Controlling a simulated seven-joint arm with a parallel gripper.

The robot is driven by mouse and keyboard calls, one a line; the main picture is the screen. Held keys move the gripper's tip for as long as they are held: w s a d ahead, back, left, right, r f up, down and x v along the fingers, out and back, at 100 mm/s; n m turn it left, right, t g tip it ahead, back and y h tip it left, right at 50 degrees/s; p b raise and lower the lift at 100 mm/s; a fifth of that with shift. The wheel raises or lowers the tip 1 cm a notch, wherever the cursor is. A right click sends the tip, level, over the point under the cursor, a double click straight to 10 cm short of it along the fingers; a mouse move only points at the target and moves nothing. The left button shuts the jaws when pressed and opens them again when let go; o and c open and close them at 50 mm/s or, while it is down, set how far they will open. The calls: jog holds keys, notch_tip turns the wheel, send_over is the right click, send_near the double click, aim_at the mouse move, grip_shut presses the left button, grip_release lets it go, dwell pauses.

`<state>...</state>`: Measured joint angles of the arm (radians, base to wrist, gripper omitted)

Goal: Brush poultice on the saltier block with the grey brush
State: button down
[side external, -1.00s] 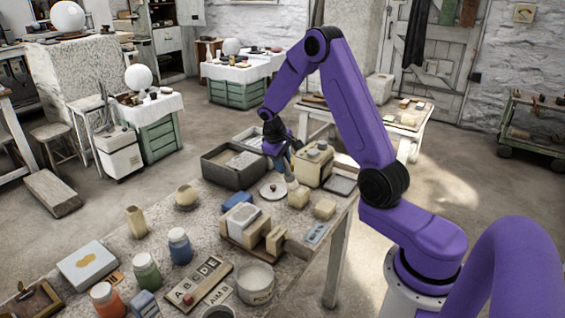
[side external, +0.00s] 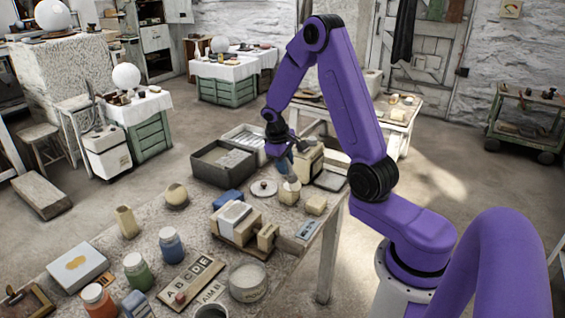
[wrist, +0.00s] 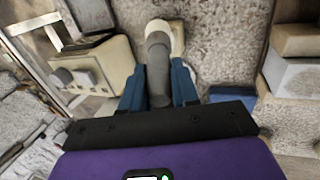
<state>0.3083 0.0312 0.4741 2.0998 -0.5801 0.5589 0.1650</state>
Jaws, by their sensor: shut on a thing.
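My gripper (side external: 281,158) is shut on the grey brush (wrist: 158,68), which points downward between the blue fingers in the wrist view. The brush's lower end is at or just above a small cream block (side external: 288,197); I cannot tell if they touch. A second cream block (side external: 316,205) stands to its right. Nothing visible tells which block is saltier. A pale lettered tub (side external: 248,282), whose word is hard to read, stands at the front of the table. A round pale lid (side external: 264,188) lies left of the first block.
A cream box with knobs (side external: 308,160) stands close behind the brush and shows in the wrist view (wrist: 95,70). A dark grey tray (side external: 222,166) is at the back left. A stack of blocks (side external: 238,222), jars and a letter board (side external: 192,281) fill the front.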

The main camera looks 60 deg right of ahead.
jog(key=shift+w, duration=2.4)
jog(key=shift+s+r, duration=0.35)
jog(key=shift+s, duration=0.3)
jog(key=shift+s+r, duration=0.35)
jog(key=shift+s, duration=0.25)
jog(key=shift+r, duration=1.25)
notch_tip(320, 180, up, 4)
